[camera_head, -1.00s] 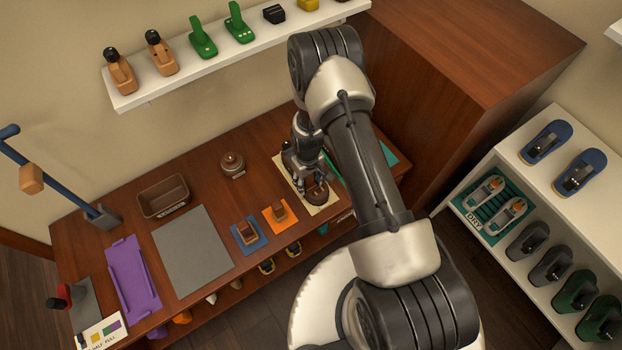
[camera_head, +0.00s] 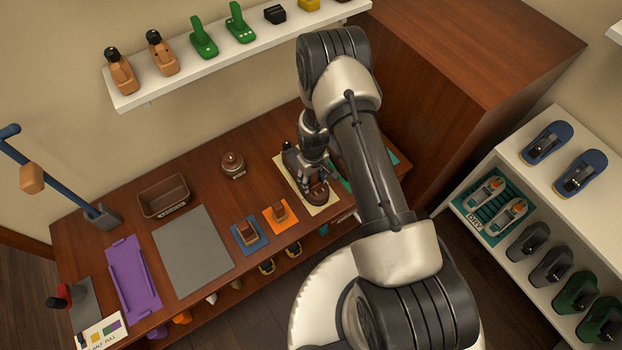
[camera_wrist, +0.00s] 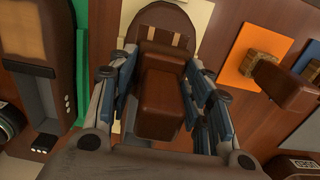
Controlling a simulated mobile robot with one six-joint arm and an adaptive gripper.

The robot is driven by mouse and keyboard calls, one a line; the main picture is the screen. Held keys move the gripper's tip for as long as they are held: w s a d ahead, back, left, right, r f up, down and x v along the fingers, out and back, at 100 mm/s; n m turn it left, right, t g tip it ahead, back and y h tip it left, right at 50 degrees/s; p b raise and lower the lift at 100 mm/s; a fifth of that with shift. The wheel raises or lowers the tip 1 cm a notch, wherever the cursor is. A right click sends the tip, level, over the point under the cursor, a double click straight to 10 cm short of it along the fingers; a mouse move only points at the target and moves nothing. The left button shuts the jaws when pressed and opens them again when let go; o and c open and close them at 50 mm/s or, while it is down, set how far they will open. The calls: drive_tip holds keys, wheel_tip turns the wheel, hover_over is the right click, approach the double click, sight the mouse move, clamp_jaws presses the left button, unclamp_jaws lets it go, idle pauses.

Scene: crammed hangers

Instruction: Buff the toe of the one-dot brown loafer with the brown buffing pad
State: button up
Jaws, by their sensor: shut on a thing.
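A dark brown loafer (camera_head: 291,158) lies on a cream mat (camera_head: 322,208) near the right part of the bench, partly hidden by my gripper (camera_head: 316,178). In the wrist view its rounded brown toe (camera_wrist: 168,17) points to the top of the picture. My gripper (camera_wrist: 163,75) is shut on the brown buffing pad (camera_wrist: 160,100), a brown block between the blue-padded fingers. The pad is over the loafer near its toe end; whether it touches the leather is hidden. I cannot make out a dot mark on the loafer.
Orange (camera_head: 270,221) and blue (camera_head: 239,244) mats, each with a block, lie left of the loafer. A green mat (camera_wrist: 82,65) with another shoe is close on the other side.

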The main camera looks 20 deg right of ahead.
drive_tip(key=shift+s+a, duration=0.1)
drive_tip(key=shift+s+a, duration=0.25)
drive_tip(key=shift+a, duration=0.5)
drive_tip(key=shift+d, duration=0.1)
drive_tip(key=shift+w+d+f, duration=0.1)
drive_tip(key=shift+w+d, duration=0.15)
drive_tip(key=shift+d, duration=0.5)
drive_tip(key=shift+a, duration=0.1)
drive_tip(key=shift+s+a, duration=0.3)
drive_tip(key=shift+a, duration=0.4)
drive_tip(key=shift+r, duration=0.25)
